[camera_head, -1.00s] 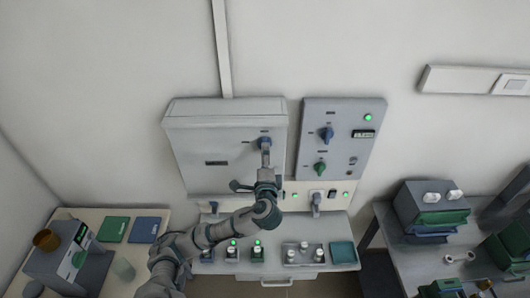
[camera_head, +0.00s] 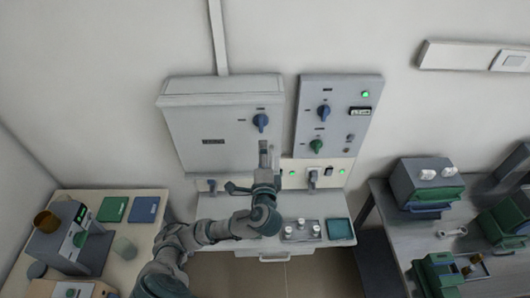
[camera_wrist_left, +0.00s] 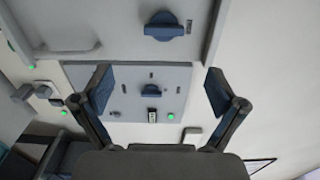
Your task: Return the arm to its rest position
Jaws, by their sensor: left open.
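My left arm comes in from the lower left of the head view. Its gripper (camera_head: 264,152) is in front of the lower part of the grey wall cabinet (camera_head: 210,155), below the cabinet's blue knob (camera_head: 261,121). The gripper is apart from that knob. In the left wrist view the gripper (camera_wrist_left: 160,88) is open, its two fingers spread wide with nothing between them. Beyond the fingers is a grey panel with a small blue knob (camera_wrist_left: 153,92). A larger blue knob (camera_wrist_left: 163,26) shows above. My right gripper is not in view.
The grey control panel (camera_head: 338,100) carries a blue knob (camera_head: 324,111) and a green knob (camera_head: 316,146). Below is a bench with a tray (camera_head: 301,233) of white cups and a teal pad (camera_head: 340,229). Side tables with equipment stand left and right.

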